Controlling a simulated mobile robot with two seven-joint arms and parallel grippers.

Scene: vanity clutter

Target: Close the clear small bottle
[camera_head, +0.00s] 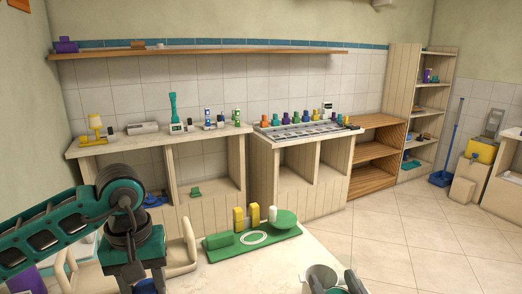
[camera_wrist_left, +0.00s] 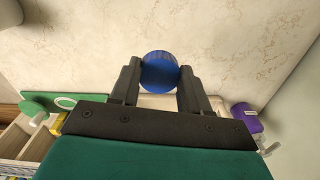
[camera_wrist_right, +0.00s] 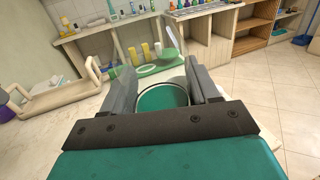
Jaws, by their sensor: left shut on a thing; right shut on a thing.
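My left gripper (camera_wrist_left: 160,88) is shut on a round, ribbed blue cap-like piece (camera_wrist_left: 160,72), held between its fingertips. In the head view a bit of this blue piece (camera_head: 147,286) shows below my left gripper at the bottom edge. My right gripper (camera_wrist_right: 164,92) is shut on a round vessel with a pale rim and a teal-green inside (camera_wrist_right: 163,98), seemingly the clear small bottle. In the head view this greyish vessel (camera_head: 321,276) shows at the bottom edge, its lower part cut off. The two held things are well apart.
A green tray (camera_head: 253,239) with yellow and white pieces and a green disc lies on the pale near table (camera_head: 300,262). A cream wooden rack (camera_head: 180,258) stands beside it. A purple object (camera_wrist_left: 246,116) shows in the left wrist view. Counters with bottles line the back wall.

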